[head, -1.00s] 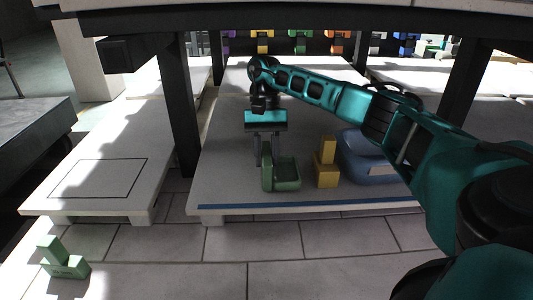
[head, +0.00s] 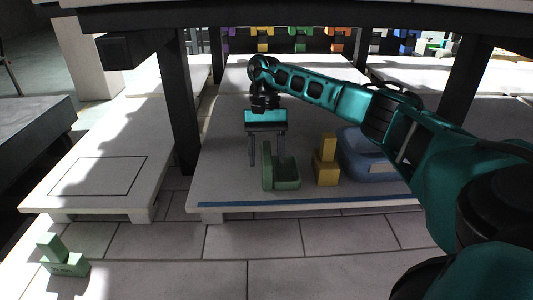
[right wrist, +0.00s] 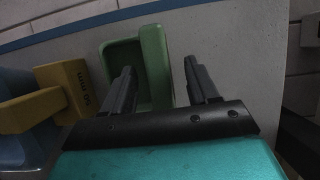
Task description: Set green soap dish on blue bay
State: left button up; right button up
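The green soap dish (head: 284,178), with one tall upright wall, rests on the pale deck (head: 235,188) that has a blue stripe (head: 300,203) along its front edge. My right gripper (head: 268,163) is open just behind and above the dish. In the right wrist view, the upright wall of the green soap dish (right wrist: 155,60) shows between the two spread fingers of my right gripper (right wrist: 162,72); contact with either finger cannot be made out. My left gripper is not in view.
Yellow blocks (head: 327,172) stand right of the dish, beside a blue tub (head: 362,155). A dark post (head: 181,110) stands left of the deck, and a dark beam crosses above. Another green piece (head: 62,258) sits low at left. A deck with a black outline (head: 95,176) is bare.

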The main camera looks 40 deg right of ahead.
pick_arm(q)
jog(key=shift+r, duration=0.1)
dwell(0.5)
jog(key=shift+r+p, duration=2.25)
jog(key=shift+p, duration=0.1)
pick_arm(e)
jog(key=shift+v, duration=4)
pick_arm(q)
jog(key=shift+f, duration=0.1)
pick_arm(e)
jog(key=shift+f, duration=0.15)
